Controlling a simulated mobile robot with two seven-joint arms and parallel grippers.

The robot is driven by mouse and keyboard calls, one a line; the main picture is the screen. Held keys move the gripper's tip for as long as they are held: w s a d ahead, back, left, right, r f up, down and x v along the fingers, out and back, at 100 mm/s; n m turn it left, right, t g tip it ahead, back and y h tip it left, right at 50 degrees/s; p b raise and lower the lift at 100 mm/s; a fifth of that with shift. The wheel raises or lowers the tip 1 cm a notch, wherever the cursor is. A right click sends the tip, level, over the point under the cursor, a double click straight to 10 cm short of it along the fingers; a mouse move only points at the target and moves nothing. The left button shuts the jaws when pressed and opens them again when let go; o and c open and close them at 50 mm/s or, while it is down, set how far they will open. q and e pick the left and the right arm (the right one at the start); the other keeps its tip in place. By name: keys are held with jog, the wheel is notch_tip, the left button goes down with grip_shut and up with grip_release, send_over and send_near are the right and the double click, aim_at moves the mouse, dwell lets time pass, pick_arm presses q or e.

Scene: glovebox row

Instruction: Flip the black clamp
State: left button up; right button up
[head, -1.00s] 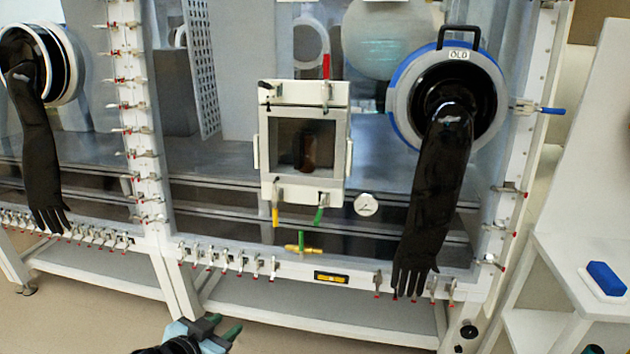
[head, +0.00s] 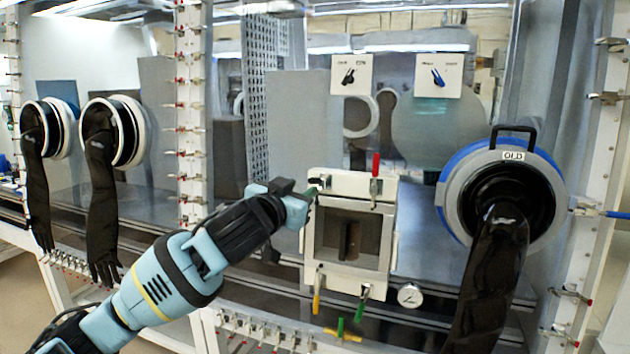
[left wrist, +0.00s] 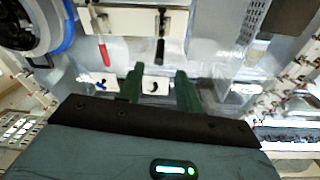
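The black clamp (head: 320,183) sits at the upper left corner of the white hatch frame (head: 350,184) on the glovebox front. In the left wrist view its black handle (left wrist: 161,49) points down in the picture, just ahead of and between my fingertips. My left gripper (head: 309,192) is raised beside that corner, at the clamp's left. In the left wrist view its two green fingers (left wrist: 158,76) stand apart with nothing held between them. In the head view the gripper body partly hides the fingers. My right gripper is not in view.
A red-handled clamp (head: 376,166) is at the frame's upper right; yellow (head: 317,292) and green (head: 361,309) handles hang below. Two knob panels (head: 351,75) are above. A black glove (head: 489,285) hangs from the right port, and a gauge (head: 410,294) is below right.

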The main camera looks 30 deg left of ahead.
aim_at(313, 181)
pick_arm(q)
jog(key=shift+w+a, duration=0.2)
jog(key=shift+w, duration=0.95)
jog(key=shift+w+a, duration=0.2)
jog(key=shift+w, duration=0.95)
jog(key=shift+w+a, duration=0.2)
jog(key=shift+w, duration=0.95)
grip_shut()
